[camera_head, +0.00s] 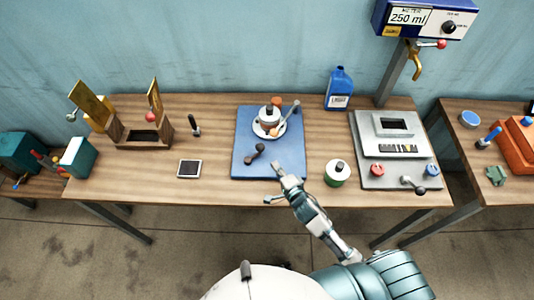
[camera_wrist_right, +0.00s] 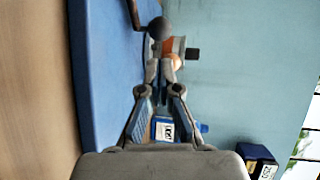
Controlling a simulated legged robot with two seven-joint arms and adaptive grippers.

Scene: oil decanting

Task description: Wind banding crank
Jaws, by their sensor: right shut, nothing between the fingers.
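A dark crank with a ball knob (camera_head: 255,154) lies at the front of the blue mat (camera_head: 240,171). Its knob (camera_wrist_right: 159,28) shows at the top of the right wrist view, just beyond my fingertips. My right gripper (camera_head: 279,168) is at the mat's front right, to the right of the crank and apart from it. Its fingers (camera_wrist_right: 159,78) are closed together and hold nothing. Another crank (camera_head: 413,184) with a black knob sits on the front of the grey machine (camera_head: 370,160). My left gripper is not in view.
A blue bottle (camera_head: 339,88) is behind. A wooden stand (camera_head: 144,134) and dark tablet (camera_head: 189,168) are left. Bare tabletop lies between tablet and mat.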

